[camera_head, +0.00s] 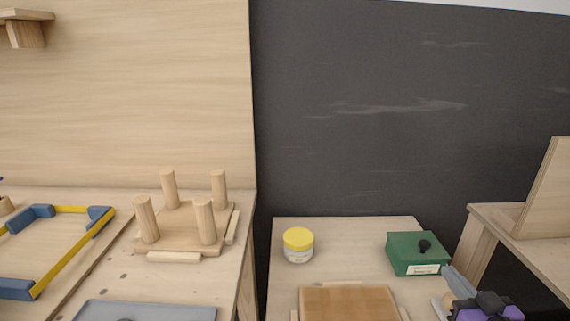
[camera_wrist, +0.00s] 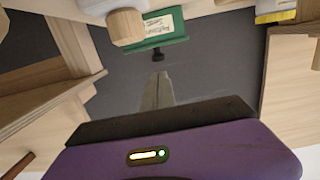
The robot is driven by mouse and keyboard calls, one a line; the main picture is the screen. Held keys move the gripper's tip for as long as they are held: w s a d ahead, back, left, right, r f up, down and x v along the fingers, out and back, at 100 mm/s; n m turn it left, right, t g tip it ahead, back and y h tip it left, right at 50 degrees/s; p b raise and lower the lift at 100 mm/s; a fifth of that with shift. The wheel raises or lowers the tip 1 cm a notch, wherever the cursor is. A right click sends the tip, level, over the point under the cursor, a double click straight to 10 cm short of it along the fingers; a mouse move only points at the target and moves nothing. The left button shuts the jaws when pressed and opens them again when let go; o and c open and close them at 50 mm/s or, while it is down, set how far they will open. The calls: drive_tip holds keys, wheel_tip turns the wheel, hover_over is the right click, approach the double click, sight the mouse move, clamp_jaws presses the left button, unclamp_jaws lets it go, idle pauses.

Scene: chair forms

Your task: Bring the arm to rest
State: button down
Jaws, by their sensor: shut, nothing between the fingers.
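My gripper (camera_head: 447,270) shows at the bottom right of the head view, with its purple and black body at the picture's edge. Its grey fingers point up and to the left, in front of the table's right side near the green box (camera_head: 417,252). In the wrist view my gripper (camera_wrist: 160,77) is shut and empty, with its fingers together. The green box (camera_wrist: 165,32) with its black knob shows beyond the fingertips there. Any contact with the table cannot be told.
A low table (camera_head: 345,232) bears a yellow-lidded jar (camera_head: 298,245) and a wooden board (camera_head: 348,303). On the left bench stands a wooden base with upright legs (camera_head: 185,228), beside a blue-cornered yellow frame (camera_head: 70,253). Another wooden table (camera_head: 496,222) stands at right.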

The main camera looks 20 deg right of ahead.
drive_tip(key=shift+d+r+m, duration=0.25)
drive_tip(key=shift+r+m, duration=0.05)
drive_tip(key=d+r+h, duration=0.1)
drive_tip(key=s+d+r+m+h, duration=0.1)
drive_tip(key=shift+s+r+m+t+h, duration=0.2)
drive_tip(key=shift+r+m+t+h, duration=0.1)
drive_tip(key=s+a+n+g+y+p, duration=0.2)
drive_tip(key=s+a+n+y+p, duration=0.3)
drive_tip(key=s+a, duration=2.4)
drive_tip(key=y+p, duration=0.2)
drive_tip(key=p, duration=0.2)
drive_tip(key=shift+s+a, duration=0.15)
drive_tip(key=shift+s, duration=0.1)
drive_tip(key=shift+f, duration=0.1)
